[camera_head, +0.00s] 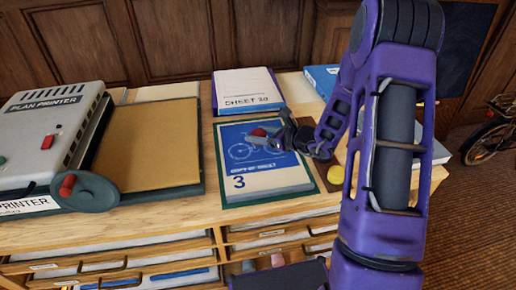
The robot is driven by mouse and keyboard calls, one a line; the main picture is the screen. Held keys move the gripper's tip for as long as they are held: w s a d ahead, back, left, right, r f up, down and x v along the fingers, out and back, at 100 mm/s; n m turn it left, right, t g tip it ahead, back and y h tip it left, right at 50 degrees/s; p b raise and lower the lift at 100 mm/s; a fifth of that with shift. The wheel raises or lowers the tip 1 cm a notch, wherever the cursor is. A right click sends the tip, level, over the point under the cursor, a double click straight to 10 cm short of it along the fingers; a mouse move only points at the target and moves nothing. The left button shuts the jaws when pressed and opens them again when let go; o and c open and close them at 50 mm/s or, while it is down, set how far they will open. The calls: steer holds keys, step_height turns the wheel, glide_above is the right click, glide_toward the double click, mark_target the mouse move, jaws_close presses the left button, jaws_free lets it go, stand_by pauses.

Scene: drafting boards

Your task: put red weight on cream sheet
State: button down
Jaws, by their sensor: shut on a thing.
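The red weight (258,132) is between the finger ends of my gripper (262,139), which is shut on it. My gripper reaches in from the right, over a blue bicycle print marked 3 (265,182). The fingers hide part of the weight, and I cannot tell how high it is above the print. A pale, cream-looking sheet lettered like "SHEET 20" (245,86) lies behind the print, apart from my gripper. It is the likeliest cream sheet, but its colour is hard to tell from white.
A grey plan printer (45,125) with a hand wheel and a tan board (155,145) take up the left. A yellow round thing (335,174) lies on a brown strip right of the print. A blue-covered item (322,78) lies at the back right. Drawers are below the front edge.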

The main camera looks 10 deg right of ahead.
mark_target(259, 153)
step_height(259, 153, down, 5)
steer(key=shift+r+b, duration=0.1)
steer(key=shift+b, duration=0.3)
steer(key=shift+c, duration=0.6)
jaws_free()
steer(key=p+v, duration=0.1)
steer(key=v, duration=1.1)
